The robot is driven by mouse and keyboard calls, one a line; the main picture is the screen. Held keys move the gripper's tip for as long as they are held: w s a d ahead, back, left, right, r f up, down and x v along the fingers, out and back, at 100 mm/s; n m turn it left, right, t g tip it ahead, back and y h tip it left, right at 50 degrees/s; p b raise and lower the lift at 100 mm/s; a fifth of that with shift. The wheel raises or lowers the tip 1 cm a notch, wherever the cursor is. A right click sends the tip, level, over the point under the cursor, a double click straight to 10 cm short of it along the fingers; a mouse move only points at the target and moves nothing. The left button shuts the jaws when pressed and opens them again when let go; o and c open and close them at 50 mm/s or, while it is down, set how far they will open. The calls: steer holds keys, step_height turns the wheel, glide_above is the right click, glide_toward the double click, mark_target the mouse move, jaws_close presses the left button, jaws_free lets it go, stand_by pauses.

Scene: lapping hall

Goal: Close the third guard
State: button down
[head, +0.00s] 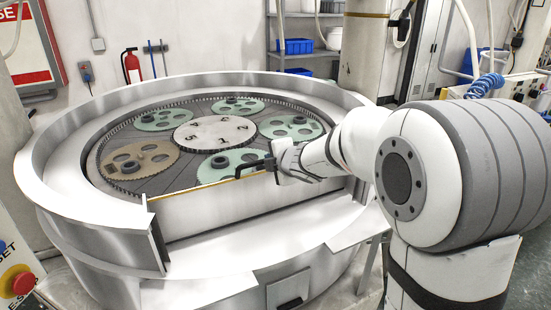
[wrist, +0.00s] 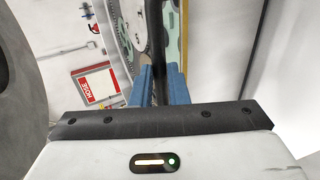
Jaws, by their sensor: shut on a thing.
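The round lapping machine (head: 60,180) stands in front of me with a raised pale rim. At its front a flat white guard panel (head: 215,210) with a yellow top edge stands upright, lower than the rim. A black handle (head: 240,167) sits at the top of this panel, and my gripper (head: 272,163) is at its right end. In the wrist view my gripper's blue fingers (wrist: 160,85) are shut on the black handle (wrist: 160,45), and the panel (wrist: 225,55) lies to the right. My fingertips are partly hidden by the wrist in the head view. I cannot read a guard number.
Green carrier discs (head: 228,165) and a tan one (head: 138,160) lie inside the ring around a numbered centre plate (head: 215,132). A lower plate with a black handle (head: 290,303) is at the front. A control box with a red button (head: 18,282) stands at left.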

steer(key=shift+a+r, duration=0.1)
steer(key=shift+r, duration=0.35)
steer(key=c, duration=1.8)
jaws_free()
steer(key=shift+c, duration=0.2)
steer(key=shift+o, duration=1.4)
steer(key=shift+s, duration=0.3)
steer(key=shift+o, duration=0.8)
steer(key=v, duration=0.7)
steer(key=shift+s+d, duration=0.2)
steer(key=shift+s, duration=0.05)
steer(key=shift+d+f, duration=0.1)
